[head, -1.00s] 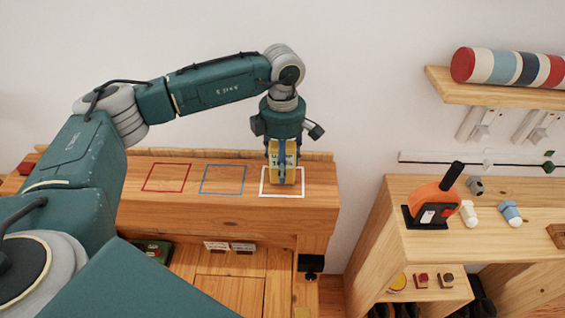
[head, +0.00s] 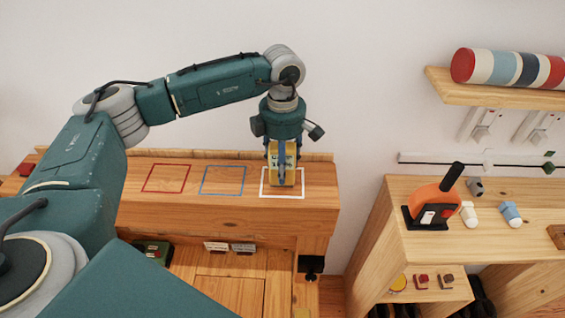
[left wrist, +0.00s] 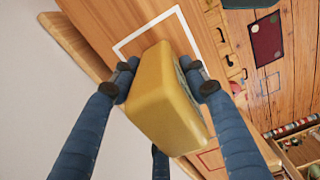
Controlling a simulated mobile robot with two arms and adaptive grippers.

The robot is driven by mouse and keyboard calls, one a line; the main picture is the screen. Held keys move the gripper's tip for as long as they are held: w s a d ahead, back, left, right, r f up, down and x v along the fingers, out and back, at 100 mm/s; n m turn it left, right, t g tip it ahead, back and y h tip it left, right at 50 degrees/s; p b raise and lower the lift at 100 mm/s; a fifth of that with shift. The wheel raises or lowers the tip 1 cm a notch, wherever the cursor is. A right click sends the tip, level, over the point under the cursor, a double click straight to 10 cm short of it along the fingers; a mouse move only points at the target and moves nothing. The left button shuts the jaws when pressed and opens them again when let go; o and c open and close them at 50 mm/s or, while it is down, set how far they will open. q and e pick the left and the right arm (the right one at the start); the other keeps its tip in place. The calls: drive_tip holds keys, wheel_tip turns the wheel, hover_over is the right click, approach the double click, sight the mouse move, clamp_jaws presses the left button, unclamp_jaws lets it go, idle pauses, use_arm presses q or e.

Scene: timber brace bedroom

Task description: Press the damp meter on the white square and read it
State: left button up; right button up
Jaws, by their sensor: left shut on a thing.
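The yellow damp meter (head: 290,164) is upright over the white square (head: 263,183) on the wooden ledge in the head view. My left gripper (head: 284,160) is shut on the damp meter from above. In the left wrist view the meter (left wrist: 160,95) fills the space between the blue fingers (left wrist: 163,82), and part of the white square (left wrist: 148,30) shows beyond it. The meter's lower end is at the square, but I cannot tell whether it is touching the wood. Its reading cannot be made out. My right gripper is not in view.
A red square (head: 167,178) and a blue square (head: 222,180) lie on the ledge (head: 215,211) left of the white one. A bench at right holds an orange-and-black tool (head: 436,204) and small bottles. A striped cylinder (head: 508,68) lies on a shelf above.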

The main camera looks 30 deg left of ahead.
sight(291, 147)
use_arm(q)
drive_tip(key=shift+w+r+p, duration=0.1)
drive_tip(key=shift+r+p, duration=1.5)
drive_tip(key=shift+r, duration=1.85)
